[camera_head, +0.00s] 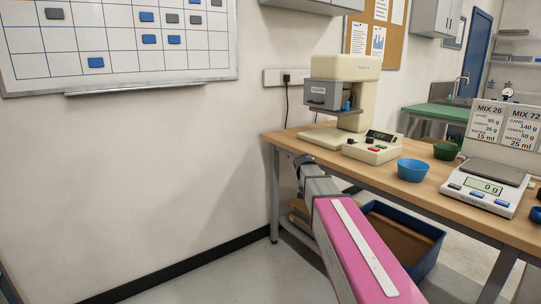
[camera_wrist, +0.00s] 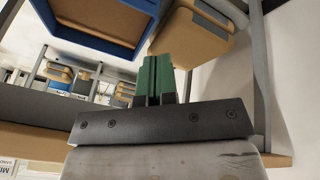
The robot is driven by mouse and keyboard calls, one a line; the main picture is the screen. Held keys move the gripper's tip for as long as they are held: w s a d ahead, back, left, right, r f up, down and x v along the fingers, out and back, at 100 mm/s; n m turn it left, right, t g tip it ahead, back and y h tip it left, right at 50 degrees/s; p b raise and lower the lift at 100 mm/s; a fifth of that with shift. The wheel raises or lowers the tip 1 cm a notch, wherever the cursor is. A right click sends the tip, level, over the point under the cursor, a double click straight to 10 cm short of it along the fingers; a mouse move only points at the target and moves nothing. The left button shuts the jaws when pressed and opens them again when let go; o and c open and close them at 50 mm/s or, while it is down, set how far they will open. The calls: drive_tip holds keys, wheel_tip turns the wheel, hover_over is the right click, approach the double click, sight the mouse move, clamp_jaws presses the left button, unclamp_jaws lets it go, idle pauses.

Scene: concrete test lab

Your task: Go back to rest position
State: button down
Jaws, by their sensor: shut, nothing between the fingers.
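My gripper (camera_wrist: 154,62) shows in the wrist view, its two green fingers pressed together with nothing between them. The wrist view looks turned over, with floor things along the top. The fingers point toward a tan box and a blue bin, and I see no contact with either. In the head view my pink and grey arm reaches from the lower right toward the wall beside the wooden bench (camera_head: 425,193). The fingers cannot be made out in the head view.
On the bench stand a cream machine (camera_head: 357,85), a control box (camera_head: 372,147), a blue bowl (camera_head: 412,170), a green bowl (camera_head: 445,151) and a scale (camera_head: 488,185) reading 0 g. A blue bin (camera_head: 432,238) is under the bench. Floor at left is clear.

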drive_tip(key=s+f+n+g+y, duration=0.1)
drive_tip(key=s+f, duration=0.7)
drive_tip(key=s, duration=0.5)
drive_tip(key=s+f+n+g+y, duration=0.1)
drive_tip(key=s+f+n+y, duration=0.1)
drive_tip(key=s+f, duration=0.7)
drive_tip(key=s, duration=0.5)
drive_tip(key=shift+g+y, duration=0.3)
drive_tip(key=shift+g, duration=0.1)
drive_tip(key=shift+w+d+f, duration=0.1)
